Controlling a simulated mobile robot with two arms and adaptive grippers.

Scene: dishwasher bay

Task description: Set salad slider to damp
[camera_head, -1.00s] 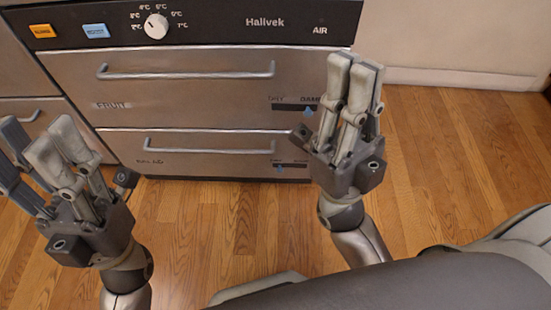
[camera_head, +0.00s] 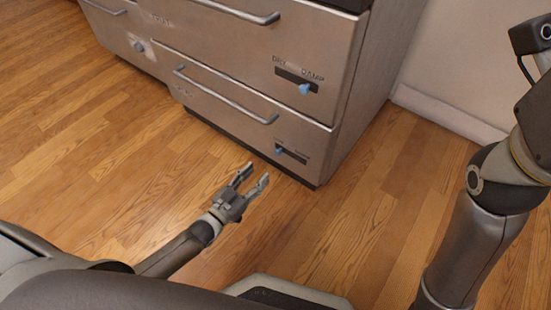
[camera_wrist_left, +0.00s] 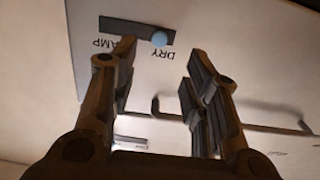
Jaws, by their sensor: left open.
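The salad slider is on the lower drawer of the steel unit. Its blue knob (camera_head: 279,150) sits at the left end of its dark slot, on the dry side. In the left wrist view, which is upside down, the blue knob (camera_wrist_left: 160,39) sits by the word DRY, with the damp end of the slot to the left. My left gripper (camera_head: 258,172) is low above the floor in front of the salad drawer, open and empty, with its fingers toward the slider and apart from it. My right arm shows at the right edge; its fingers are out of view.
The fruit slider (camera_head: 304,89) above has its knob at the damp end. Bar handles (camera_head: 225,95) stick out from the drawers. Another blue knob (camera_head: 139,46) is on a front further left. The wooden floor (camera_head: 360,200) is clear.

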